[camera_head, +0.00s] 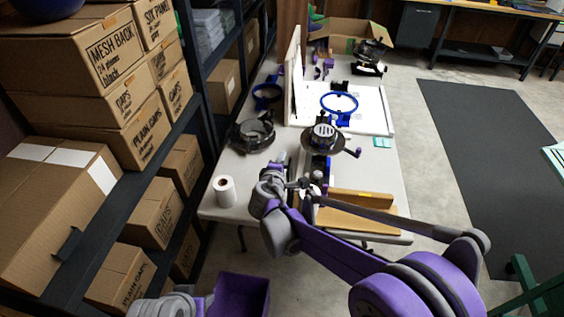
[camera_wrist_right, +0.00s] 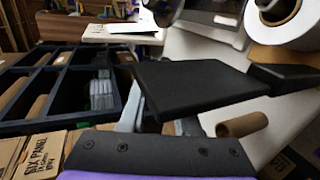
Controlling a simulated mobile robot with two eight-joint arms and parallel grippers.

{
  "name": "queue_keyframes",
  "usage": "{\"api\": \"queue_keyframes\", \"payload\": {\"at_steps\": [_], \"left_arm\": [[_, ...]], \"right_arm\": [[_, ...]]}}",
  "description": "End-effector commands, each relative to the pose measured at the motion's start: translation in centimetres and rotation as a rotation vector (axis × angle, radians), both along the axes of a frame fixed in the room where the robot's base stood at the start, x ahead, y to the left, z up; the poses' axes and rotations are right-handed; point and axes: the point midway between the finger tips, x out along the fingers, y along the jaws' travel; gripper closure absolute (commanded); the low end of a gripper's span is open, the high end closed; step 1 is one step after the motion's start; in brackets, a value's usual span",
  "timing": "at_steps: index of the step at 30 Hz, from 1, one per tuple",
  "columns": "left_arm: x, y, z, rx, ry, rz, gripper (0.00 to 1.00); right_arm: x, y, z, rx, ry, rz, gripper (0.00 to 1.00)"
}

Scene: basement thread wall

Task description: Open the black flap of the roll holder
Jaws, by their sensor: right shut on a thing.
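The black flap (camera_wrist_right: 190,85) is a flat dark plate across the middle of the right wrist view. My right gripper (camera_head: 274,174) is above the near part of the table in the head view. Its fingers show only in part under the flap in the right wrist view, and it is shut on the flap. A white roll with a brown core (camera_wrist_right: 285,20) is behind the flap at the upper right. I cannot make out the flap in the head view, where my right arm covers that area. A grey part of my left arm shows at the bottom edge; its fingers do not.
A paper roll (camera_head: 224,190) stands on the white table's (camera_head: 212,208) near left corner. A brown tube (camera_wrist_right: 242,124) lies below the flap. A round black-and-silver device (camera_head: 323,137) stands mid-table. Shelves with cardboard boxes (camera_head: 115,58) line the left; floor is open at right.

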Motion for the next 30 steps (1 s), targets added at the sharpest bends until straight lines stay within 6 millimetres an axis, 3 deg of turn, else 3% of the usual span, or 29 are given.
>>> {"api": "queue_keyframes", "payload": {"at_steps": [2,3,8,20,30], "left_arm": [[0.0,0.0,0.0,0.0,0.0,0.0,0.5],[0.0,0.0,0.0,0.0,0.0,0.0,0.5],[0.0,0.0,0.0,0.0,0.0,0.0,0.5],[0.0,0.0,0.0,0.0,0.0,0.0,0.5],[0.0,0.0,0.3,0.0,-0.001,0.0,0.5]], "right_arm": [[0.1,0.0,0.1,-0.001,-0.001,0.0,1.0],[0.1,0.0,0.1,-0.001,-0.001,0.0,0.67],[0.0,0.0,0.1,0.0,-0.001,0.0,0.39],[-0.7,0.3,0.4,0.001,0.0,0.002,0.39],[-6.6,1.6,2.9,0.0,0.0,0.003,0.39]]}}
